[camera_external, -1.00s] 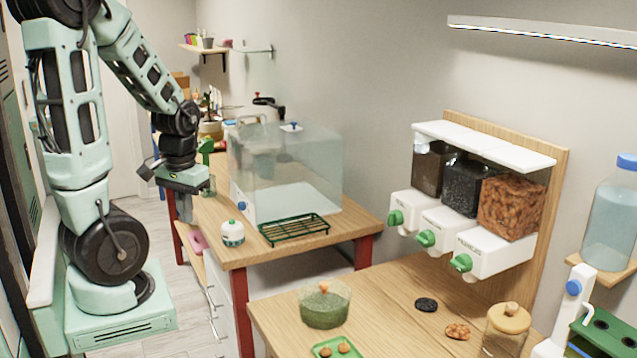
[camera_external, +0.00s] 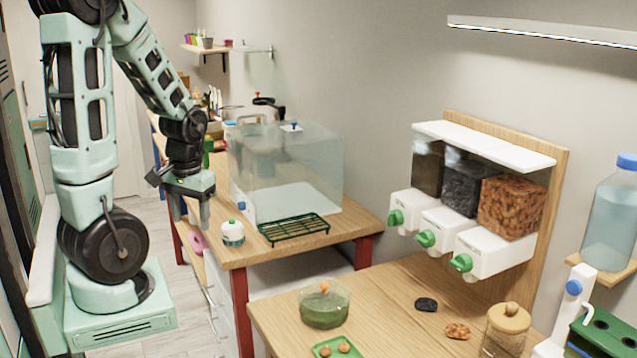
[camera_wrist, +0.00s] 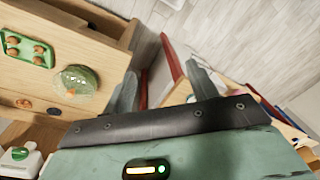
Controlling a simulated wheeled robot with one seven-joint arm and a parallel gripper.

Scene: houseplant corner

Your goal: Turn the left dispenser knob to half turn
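The left dispenser knob (camera_external: 396,218) is green and sits on the front of the leftmost white dispenser (camera_external: 414,208), below a clear bin with dark brown contents. The middle knob (camera_external: 426,239) and right knob (camera_external: 461,262) are also green. My gripper (camera_external: 190,208) is far to the left of the dispensers, beside the wooden counter, with its fingers pointing down. In the wrist view my gripper (camera_wrist: 163,88) has its two fingers wide apart with nothing between them. One white dispenser with a green knob (camera_wrist: 20,153) shows at the lower left there; I cannot tell which one.
A clear box (camera_external: 285,170), a green rack (camera_external: 293,229) and a small white-and-green bottle (camera_external: 232,233) stand on the back counter. On the front table are a glass bowl with green contents (camera_external: 325,307), a green tray (camera_external: 320,350) and a lidded jar (camera_external: 506,330).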

